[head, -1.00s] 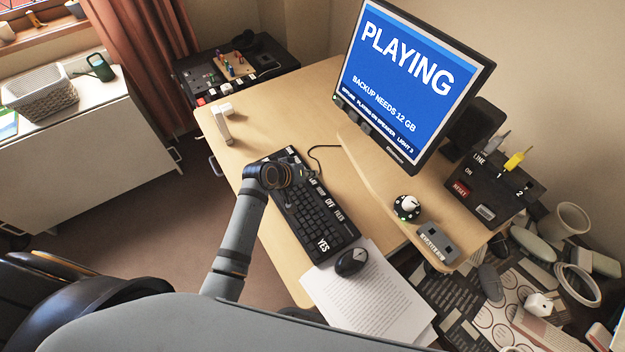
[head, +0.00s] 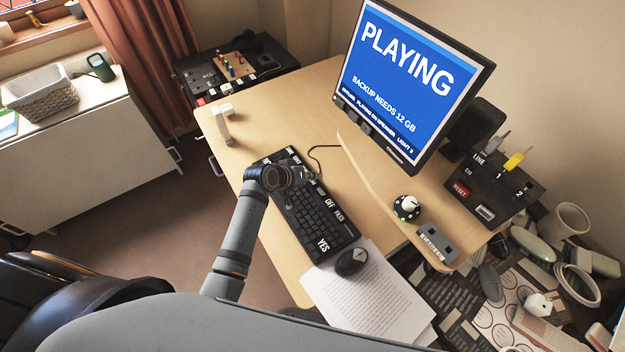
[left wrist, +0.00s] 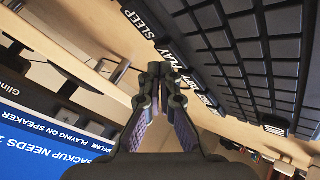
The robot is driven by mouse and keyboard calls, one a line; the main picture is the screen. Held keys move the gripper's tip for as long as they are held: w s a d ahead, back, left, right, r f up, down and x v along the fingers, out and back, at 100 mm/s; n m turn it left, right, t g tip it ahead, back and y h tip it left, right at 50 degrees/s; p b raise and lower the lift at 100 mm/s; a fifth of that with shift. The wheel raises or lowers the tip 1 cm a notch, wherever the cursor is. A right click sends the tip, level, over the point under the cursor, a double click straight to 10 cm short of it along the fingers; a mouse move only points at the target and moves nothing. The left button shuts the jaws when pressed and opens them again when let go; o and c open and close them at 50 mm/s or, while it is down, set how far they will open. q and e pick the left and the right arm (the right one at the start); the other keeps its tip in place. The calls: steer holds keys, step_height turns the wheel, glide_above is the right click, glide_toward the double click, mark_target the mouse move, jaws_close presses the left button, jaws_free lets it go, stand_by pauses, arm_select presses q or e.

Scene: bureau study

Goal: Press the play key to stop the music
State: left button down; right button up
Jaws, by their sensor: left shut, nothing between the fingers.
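The black keyboard (head: 318,212) lies on the wooden desk, with large white-lettered keys along its edge. My left gripper (head: 309,174) is over the keyboard's upper part, its arm coming from below left. In the left wrist view the gripper (left wrist: 160,70) is shut with nothing in it. The key lettered PLAY (left wrist: 164,46) shows just beyond its fingertips; I cannot tell whether they touch it. The fingers hide part of the key row. The monitor (head: 405,75) reads PLAYING and "BACKUP NEEDS 12 GB". My right gripper is not in view.
A mouse (head: 352,262) sits on white papers (head: 375,300) near the keyboard. A round knob (head: 407,207) and a grey box (head: 438,243) are on the monitor's shelf. A black box with RESET (head: 492,190) stands at right. The desk beyond the keyboard is mostly clear.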

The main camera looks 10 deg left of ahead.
mark_target(310, 182)
arm_select(q)
steer(key=shift+f, duration=0.45)
stand_by(0.6)
stand_by(0.4)
steer(key=shift+r+p, duration=0.9)
steer(key=shift+p, duration=0.05)
step_height(310, 182, up, 5)
steer(key=p, duration=0.5)
steer(key=shift+r+p, duration=0.1)
steer(key=shift+p, duration=0.3)
